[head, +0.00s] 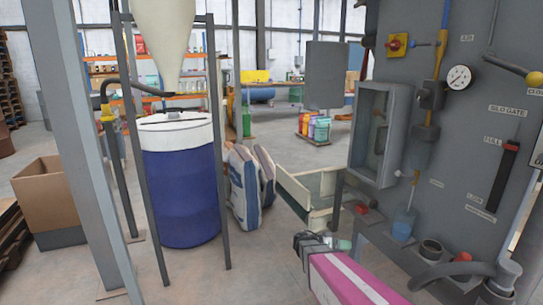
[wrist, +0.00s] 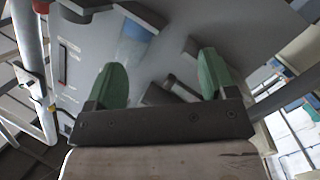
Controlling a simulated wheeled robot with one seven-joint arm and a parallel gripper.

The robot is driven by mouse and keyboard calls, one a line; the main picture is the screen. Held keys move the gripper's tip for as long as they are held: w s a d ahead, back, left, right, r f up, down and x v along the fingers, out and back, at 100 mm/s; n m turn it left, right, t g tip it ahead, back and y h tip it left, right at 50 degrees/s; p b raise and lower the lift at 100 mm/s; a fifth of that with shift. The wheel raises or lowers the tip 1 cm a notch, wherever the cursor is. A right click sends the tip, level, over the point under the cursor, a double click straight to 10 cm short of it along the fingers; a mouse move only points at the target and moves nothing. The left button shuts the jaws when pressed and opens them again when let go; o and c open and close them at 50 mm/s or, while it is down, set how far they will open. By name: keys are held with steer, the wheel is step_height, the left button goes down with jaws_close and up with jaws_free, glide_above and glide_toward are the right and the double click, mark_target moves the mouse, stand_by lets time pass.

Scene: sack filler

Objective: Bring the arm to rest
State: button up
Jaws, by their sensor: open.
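My arm shows at the lower right of the head view as a pink link with a white stripe. My gripper (head: 340,243) is at its far end, in front of the lower left part of the grey panel (head: 455,140). In the wrist view my gripper (wrist: 163,68) has its two green fingers spread wide apart, with nothing held between them. The grey panel (wrist: 180,45) lies beyond the fingers, with a blue cup-like part (wrist: 135,42) on it. I see no contact between the fingers and the panel.
A blue drum (head: 182,195) stands under a hopper (head: 162,40) in a post frame. Filled sacks (head: 243,185) lean beside it. An open cabinet (head: 378,135), gauge (head: 459,77) and pipes stick out from the panel. Bare floor lies left of my gripper.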

steer(key=s+a+f+n+g+y, duration=0.25)
steer(key=s+n+y, duration=0.25)
steer(key=s+y, duration=0.35)
steer(key=s+a+r+n+t+y, duration=0.1)
steer(key=a+n+y, duration=0.3)
steer(key=a+y, duration=0.4)
steer(key=shift+s+r+n+t, duration=0.35)
steer(key=shift+s+r, duration=0.15)
steer(key=shift+s, duration=0.35)
